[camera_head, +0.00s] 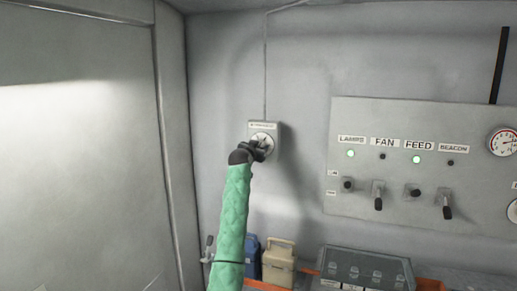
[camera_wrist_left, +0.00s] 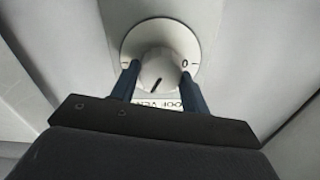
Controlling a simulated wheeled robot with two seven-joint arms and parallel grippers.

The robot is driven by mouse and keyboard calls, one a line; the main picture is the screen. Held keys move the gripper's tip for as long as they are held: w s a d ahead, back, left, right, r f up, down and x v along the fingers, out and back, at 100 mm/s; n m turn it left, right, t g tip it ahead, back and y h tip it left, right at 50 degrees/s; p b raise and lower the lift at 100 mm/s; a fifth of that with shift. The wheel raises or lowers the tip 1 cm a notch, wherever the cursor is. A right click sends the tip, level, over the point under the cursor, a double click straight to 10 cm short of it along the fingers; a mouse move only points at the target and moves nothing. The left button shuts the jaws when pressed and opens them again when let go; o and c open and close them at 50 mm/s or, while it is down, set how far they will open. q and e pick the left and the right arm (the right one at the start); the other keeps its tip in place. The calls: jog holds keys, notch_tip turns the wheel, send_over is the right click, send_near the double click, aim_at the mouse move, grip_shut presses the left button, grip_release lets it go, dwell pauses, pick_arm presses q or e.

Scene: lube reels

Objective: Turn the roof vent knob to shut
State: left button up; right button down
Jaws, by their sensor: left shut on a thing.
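The roof vent knob (camera_head: 262,140) is a pale round knob on a small labelled plate (camera_head: 264,126) on the back wall. In the left wrist view the white knob (camera_wrist_left: 159,70) sits on a round dial with a "0" at its right and a short mark at its left. A dark pointer line on the knob faces the lower side, toward the partly hidden label. My left gripper (camera_head: 257,150) reaches up to the knob. Its two blue fingers (camera_wrist_left: 159,82) stand on either side of the knob, shut on it. My right gripper is in neither view.
A grey panel (camera_head: 420,225) with switches labelled LAMPS, FAN, FEED and BEACON is to the right; the lights under LAMPS and FEED glow green. A gauge (camera_head: 503,142) is at its right end. A blue can (camera_head: 251,256) and a beige can (camera_head: 279,262) stand below.

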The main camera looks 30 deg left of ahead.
pick_arm(q)
jog(key=shift+a+f+n+p, duration=0.1)
jog(key=shift+n+p, duration=0.8)
jog(key=shift+n, duration=4.95)
jog(key=shift+a+f+n+p, duration=0.1)
jog(key=shift+n+p, duration=0.8)
jog(key=shift+n, duration=4.95)
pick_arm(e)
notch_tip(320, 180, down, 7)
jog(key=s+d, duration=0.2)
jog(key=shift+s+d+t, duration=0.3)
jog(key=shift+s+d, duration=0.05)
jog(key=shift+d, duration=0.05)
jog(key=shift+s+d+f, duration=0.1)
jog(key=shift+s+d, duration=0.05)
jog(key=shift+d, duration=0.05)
